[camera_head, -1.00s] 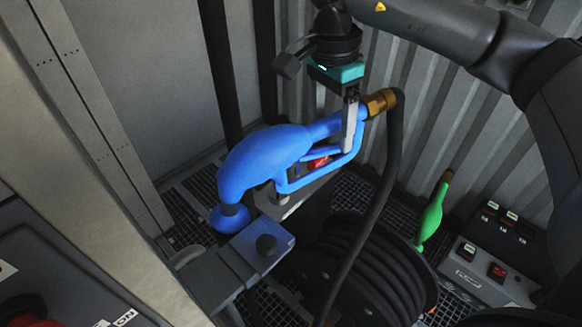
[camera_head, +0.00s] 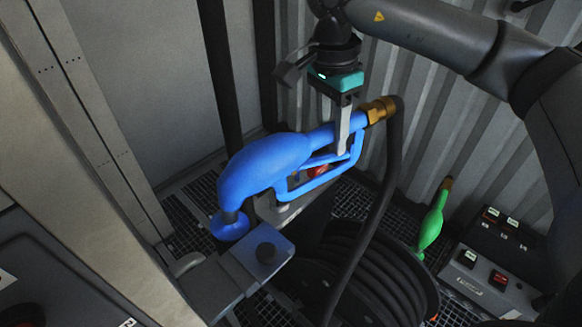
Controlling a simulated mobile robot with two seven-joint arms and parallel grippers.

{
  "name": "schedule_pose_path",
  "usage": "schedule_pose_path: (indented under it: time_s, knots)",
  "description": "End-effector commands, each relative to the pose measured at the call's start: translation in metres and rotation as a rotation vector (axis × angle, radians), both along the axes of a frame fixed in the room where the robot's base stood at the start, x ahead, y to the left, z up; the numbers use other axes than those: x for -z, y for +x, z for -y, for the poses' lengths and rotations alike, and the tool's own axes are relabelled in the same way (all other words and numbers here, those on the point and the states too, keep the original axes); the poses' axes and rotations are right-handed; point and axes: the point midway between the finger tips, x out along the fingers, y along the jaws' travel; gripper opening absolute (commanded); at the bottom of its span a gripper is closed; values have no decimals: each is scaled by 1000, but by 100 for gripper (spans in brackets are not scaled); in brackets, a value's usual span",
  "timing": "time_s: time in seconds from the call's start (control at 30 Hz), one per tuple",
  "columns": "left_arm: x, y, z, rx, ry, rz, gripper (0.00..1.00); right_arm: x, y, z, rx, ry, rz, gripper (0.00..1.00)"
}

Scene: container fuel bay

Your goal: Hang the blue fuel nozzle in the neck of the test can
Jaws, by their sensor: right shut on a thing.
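The blue fuel nozzle (camera_head: 264,168) hangs in the middle of the head view, tilted, its bulbous front end down to the left. A brass fitting (camera_head: 378,109) joins its rear to a black hose. My right gripper (camera_head: 343,140) comes down from above and is shut on the nozzle near its rear, by the handle. The blue splash guard (camera_head: 230,224) at the front is close to a grey bracket; I cannot tell if they touch. I cannot make out the test can or its neck. My left gripper is not in view.
A grey bracket plate (camera_head: 262,250) with a dark knob stands below the nozzle. The black hose (camera_head: 375,215) runs down past a hose reel (camera_head: 385,275). A green nozzle (camera_head: 431,222) and a switch box (camera_head: 490,278) are at the right. A pale post (camera_head: 95,150) stands left.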

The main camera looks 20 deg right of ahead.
Motion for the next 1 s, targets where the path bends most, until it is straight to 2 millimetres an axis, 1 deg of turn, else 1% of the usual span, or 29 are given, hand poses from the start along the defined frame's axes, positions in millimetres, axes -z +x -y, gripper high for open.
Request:
schedule_pose_path:
  time_s: [0.17,0.33,1.0]
  knots:
    - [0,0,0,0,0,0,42,0,0,0,0,0,0,0]
    - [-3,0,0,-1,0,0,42,-5,1,0,0,2,3,0]
    - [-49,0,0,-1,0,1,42,-70,1,0,1,1,3,0]
